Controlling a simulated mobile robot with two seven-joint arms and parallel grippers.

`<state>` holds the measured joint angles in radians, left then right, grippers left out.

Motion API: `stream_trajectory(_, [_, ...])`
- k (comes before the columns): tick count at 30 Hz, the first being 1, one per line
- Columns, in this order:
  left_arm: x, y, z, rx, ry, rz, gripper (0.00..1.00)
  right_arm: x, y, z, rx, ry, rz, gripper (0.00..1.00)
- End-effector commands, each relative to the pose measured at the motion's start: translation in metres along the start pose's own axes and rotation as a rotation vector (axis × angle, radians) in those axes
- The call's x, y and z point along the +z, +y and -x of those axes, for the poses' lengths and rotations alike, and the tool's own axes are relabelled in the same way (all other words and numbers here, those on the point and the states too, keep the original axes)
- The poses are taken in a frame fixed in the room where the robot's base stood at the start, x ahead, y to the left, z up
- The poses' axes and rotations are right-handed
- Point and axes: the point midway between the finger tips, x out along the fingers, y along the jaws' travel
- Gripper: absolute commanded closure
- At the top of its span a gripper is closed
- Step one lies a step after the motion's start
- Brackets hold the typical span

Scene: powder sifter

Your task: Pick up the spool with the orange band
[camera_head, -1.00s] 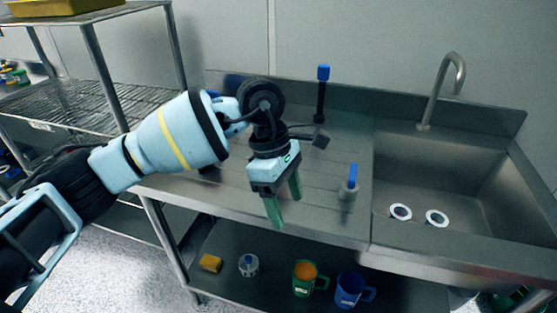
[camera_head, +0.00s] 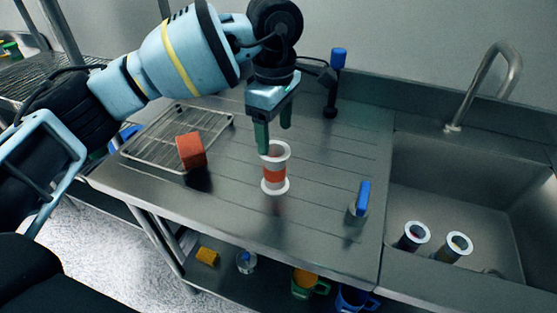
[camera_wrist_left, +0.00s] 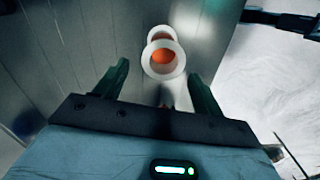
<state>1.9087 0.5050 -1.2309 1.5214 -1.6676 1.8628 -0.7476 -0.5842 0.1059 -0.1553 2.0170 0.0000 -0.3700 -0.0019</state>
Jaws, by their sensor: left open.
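The spool with the orange band (camera_head: 275,174) stands upright on the steel counter, with white flanges at top and bottom. My left gripper (camera_head: 274,143) is open and empty, with its green fingers just above and behind the spool's top flange in the head view. In the left wrist view the spool (camera_wrist_left: 163,60) lies ahead of and between the open fingers (camera_wrist_left: 160,80), apart from them. My right gripper does not show.
A wire rack (camera_head: 165,130) with a red-orange block (camera_head: 191,150) lies left of the spool. A blue-handled tool (camera_head: 361,200) stands to the right, and a blue-topped post (camera_head: 336,80) behind. Mugs (camera_head: 308,284) sit on the lower shelf.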

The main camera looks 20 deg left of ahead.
Motion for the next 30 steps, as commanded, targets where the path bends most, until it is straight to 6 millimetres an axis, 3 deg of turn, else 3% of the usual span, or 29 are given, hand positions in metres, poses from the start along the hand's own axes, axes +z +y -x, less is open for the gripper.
stream_trajectory(7, [0.000,-0.001,-0.019,-0.003,0.000,-0.001,0.31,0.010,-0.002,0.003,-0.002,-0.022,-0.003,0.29])
stream_trajectory(15, [0.000,-0.001,-0.030,-0.001,0.000,-0.001,0.31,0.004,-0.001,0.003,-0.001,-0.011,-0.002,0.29])
stream_trajectory(24, [0.001,-0.002,-0.069,-0.001,0.000,-0.001,0.31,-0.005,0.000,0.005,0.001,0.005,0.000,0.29])
stream_trajectory(30, [0.001,-0.002,-0.078,0.001,0.000,-0.001,0.31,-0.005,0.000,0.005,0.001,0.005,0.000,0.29])
